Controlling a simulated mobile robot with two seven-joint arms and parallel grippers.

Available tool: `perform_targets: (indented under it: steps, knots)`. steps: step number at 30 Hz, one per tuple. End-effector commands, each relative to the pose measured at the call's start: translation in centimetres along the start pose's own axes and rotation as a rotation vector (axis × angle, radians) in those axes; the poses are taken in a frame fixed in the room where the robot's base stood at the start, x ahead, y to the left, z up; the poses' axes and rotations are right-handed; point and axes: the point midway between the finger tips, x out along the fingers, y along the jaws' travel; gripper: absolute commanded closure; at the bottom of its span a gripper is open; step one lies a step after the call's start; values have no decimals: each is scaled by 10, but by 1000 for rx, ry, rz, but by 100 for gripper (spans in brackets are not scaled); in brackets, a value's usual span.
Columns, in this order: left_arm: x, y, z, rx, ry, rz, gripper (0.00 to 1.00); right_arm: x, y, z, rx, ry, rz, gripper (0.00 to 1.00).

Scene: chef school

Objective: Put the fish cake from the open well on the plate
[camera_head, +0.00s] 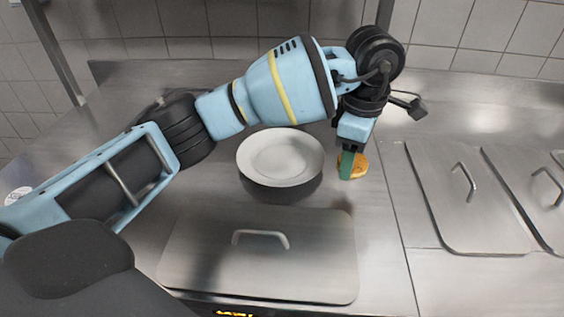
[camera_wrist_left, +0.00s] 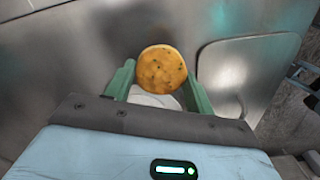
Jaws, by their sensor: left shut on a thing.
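The fish cake (camera_head: 358,166) is a round orange-brown patty with dark specks. My left gripper (camera_head: 347,165) is shut on it, holding it between green fingers above the steel counter, just right of the plate in the head view. In the left wrist view the fish cake (camera_wrist_left: 161,69) sits between the fingertips (camera_wrist_left: 160,75). The plate (camera_head: 281,157) is white, round and empty, with a dark round body below its rim. A white part of it (camera_wrist_left: 153,100) seems to show below the fish cake in the left wrist view. My right gripper is not seen.
A steel lid (camera_head: 262,262) with a handle lies in front of the plate. Another handled lid (camera_head: 468,205) lies to the right, with one more beyond it. A tiled wall stands behind.

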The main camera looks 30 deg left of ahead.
Motion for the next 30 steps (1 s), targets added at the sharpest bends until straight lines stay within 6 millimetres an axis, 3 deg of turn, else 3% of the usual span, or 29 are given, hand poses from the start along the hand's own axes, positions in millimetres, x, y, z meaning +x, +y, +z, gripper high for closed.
perform_targets:
  steps: [5, 21, 30]
  knots:
    - [1, 1, -16, -1, 0, 0, 70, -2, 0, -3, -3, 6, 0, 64]
    - [11, 10, -131, 1, 0, 1, 70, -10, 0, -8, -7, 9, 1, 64]
    - [14, 11, -147, 5, -1, 0, 70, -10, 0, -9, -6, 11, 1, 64]
